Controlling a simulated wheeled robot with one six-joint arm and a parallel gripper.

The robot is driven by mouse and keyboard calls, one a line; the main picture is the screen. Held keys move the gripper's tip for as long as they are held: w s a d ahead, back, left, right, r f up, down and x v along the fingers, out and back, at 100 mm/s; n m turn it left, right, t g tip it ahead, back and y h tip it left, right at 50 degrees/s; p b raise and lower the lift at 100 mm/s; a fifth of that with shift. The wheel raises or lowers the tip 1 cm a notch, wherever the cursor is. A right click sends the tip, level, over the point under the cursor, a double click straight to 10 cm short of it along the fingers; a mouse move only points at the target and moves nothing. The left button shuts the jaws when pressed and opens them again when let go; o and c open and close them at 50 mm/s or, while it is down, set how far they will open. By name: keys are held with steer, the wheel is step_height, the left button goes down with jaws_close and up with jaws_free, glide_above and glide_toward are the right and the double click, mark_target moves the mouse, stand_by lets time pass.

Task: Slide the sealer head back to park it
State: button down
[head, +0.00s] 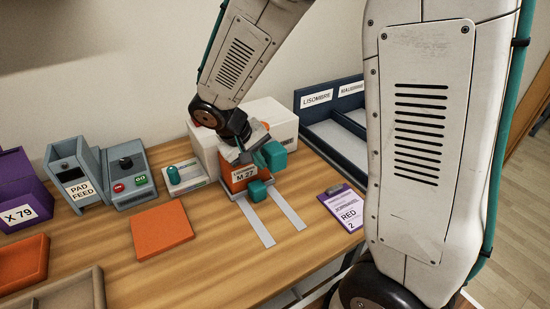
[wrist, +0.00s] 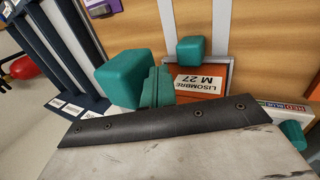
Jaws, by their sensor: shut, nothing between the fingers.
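The sealer head is an orange block (head: 242,177) with a white "M 27" label, set at the back end of two pale rails (head: 283,212). In the wrist view its orange face (wrist: 203,93) and label are in clear sight. A small teal block (head: 258,191) is at its lower front, over the rails; it also shows in the wrist view (wrist: 190,49). A larger teal block (head: 275,154) is at its upper right. My gripper (wrist: 156,82) is shut and empty, its teal fingers close beside that larger block. I cannot tell whether they touch.
A white box (head: 268,123) stands behind. Blue bins (head: 332,135) and a purple clipboard (head: 342,207) lie to the right. A grey pad-feed unit (head: 75,178), a button box (head: 127,175) and an orange pad (head: 161,231) are left. The rails' front part is clear.

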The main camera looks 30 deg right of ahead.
steer(key=shift+d, duration=5.8)
steer(key=d+v, duration=0.1)
steer(key=v, duration=0.8)
steer(key=shift+r, duration=0.45)
steer(key=shift+a, duration=0.1)
steer(key=s+a+r+y, duration=0.1)
steer(key=s+a, duration=0.1)
steer(key=s, duration=0.5)
steer(key=s+a+r+t+y, duration=0.1)
steer(key=s+a+r+y, duration=0.1)
steer(key=s, duration=0.5)
steer(key=s+a+r+y, duration=0.2)
steer(key=s+a, duration=0.2)
steer(key=s, duration=0.4)
steer(key=shift+r, duration=0.25)
